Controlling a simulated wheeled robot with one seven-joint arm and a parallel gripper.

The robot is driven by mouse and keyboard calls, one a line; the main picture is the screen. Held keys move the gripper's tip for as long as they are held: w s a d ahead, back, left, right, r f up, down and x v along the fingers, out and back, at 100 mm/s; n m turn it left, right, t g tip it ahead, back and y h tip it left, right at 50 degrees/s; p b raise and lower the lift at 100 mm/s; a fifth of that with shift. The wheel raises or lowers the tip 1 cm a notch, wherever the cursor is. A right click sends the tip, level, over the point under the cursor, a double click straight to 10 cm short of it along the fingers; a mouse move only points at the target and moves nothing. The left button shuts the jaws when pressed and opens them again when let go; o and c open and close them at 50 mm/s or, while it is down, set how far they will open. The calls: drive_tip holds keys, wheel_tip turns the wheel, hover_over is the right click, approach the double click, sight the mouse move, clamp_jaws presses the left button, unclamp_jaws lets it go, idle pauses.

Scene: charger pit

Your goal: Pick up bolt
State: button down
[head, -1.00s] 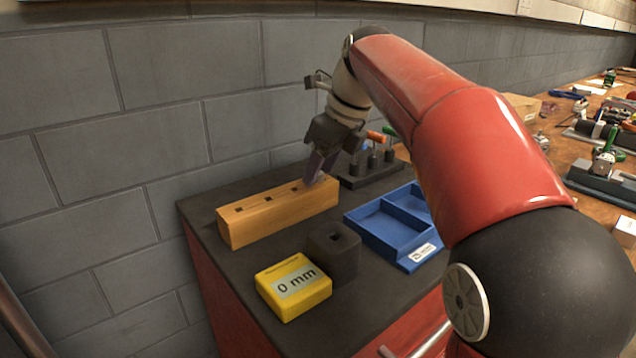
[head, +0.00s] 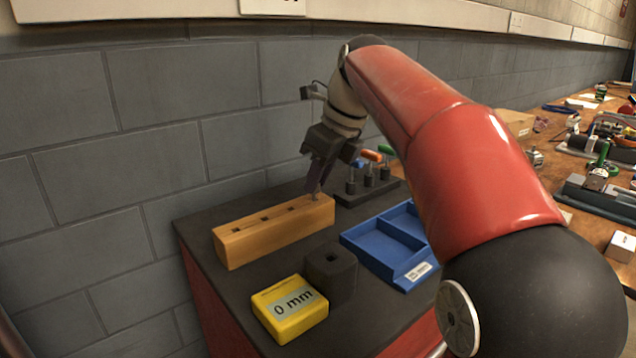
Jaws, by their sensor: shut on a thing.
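The bolt (head: 315,194) shows as a small grey shank just below my fingertips, over the right end of the wooden block (head: 270,236). My gripper (head: 317,182) is above that end of the block, pointing down and shut on the bolt. The fingers hide the upper part of the bolt. I cannot tell whether its lower end is still inside the block's hole. Several dark holes show along the block's top, the others empty.
A black block with a square hole (head: 331,272) and a yellow box reading "0 mm" (head: 290,309) stand in front. A blue divided tray (head: 392,245) lies to the right. A dark rack (head: 368,195) with coloured-handled tools stands behind, close to my gripper. A grey wall is at the back.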

wheel_tip(320, 180, up, 8)
drive_tip(key=p, duration=0.1)
drive_tip(key=shift+r, duration=0.2)
idle(0.4)
